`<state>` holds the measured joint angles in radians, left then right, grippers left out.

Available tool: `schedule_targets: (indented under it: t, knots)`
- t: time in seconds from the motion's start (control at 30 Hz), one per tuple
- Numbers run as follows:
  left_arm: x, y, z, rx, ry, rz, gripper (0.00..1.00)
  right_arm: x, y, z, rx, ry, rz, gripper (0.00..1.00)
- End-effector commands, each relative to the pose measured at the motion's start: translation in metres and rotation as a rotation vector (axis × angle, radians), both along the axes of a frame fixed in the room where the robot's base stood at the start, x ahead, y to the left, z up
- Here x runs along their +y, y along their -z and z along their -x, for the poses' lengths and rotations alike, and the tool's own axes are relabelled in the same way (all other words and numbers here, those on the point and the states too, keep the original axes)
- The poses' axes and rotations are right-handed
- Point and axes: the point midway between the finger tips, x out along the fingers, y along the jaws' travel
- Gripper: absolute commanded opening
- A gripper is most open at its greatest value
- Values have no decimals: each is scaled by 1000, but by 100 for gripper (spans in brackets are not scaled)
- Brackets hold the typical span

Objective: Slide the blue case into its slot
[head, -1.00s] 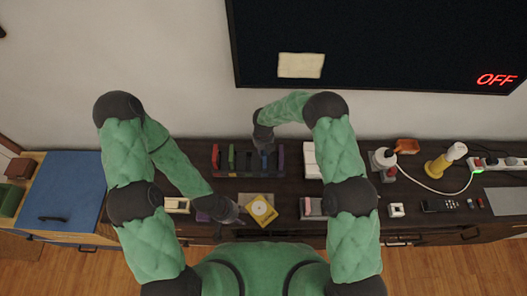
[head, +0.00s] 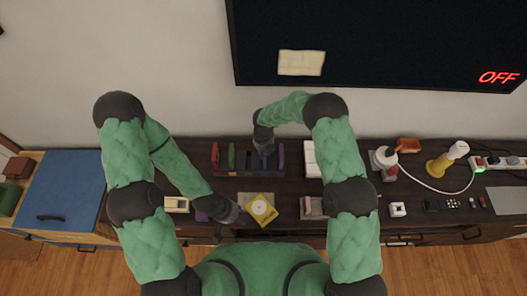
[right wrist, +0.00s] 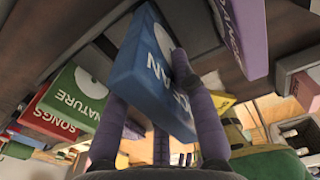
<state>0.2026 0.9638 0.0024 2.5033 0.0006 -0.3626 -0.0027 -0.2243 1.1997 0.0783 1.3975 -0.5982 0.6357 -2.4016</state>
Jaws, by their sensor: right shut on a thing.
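In the right wrist view the blue case (right wrist: 142,76), lettered in white, stands tilted in the picture between the purple fingers of my right gripper (right wrist: 150,85), which is shut on it. In the head view the blue case (head: 264,160) is a thin strip below my right gripper (head: 264,146), over the dark rack (head: 240,175). Whether its lower edge is in a slot is hidden. A red case (head: 215,155), a green case (head: 231,157) and a purple case (head: 280,156) stand in the rack. My left gripper (head: 236,213) is by a yellow case (head: 262,210); its fingers are unclear.
White boxes (head: 309,160) stand right of the rack. A lamp-like white and red object (head: 385,160), a yellow bottle-like object (head: 447,160) and a power strip (head: 500,163) with a cable are farther right. The screen (head: 380,45) is on the wall behind.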

Motion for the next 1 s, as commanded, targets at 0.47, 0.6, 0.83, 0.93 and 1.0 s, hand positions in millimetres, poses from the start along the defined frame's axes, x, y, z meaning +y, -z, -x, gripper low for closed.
schedule_targets:
  t: [0.47, 0.6, 0.83, 0.93, 1.0]
  knots:
    - [0, 9, 0, 0, 0, 0, 40, 0, 11, 0, 0, 0, 0, 0]
    - [0, 11, 0, 0, 0, 0, 40, 0, 14, 0, 0, 0, 0, 0]
    - [0, 15, 0, 0, 0, 0, 40, 0, 19, 0, 0, 0, 0, 0]
    - [0, 17, 0, 0, 0, 0, 40, 0, 21, 0, 0, 0, 0, 0]
    - [0, 18, 0, 0, 0, 0, 40, 0, 22, 0, 0, 0, 0, 0]
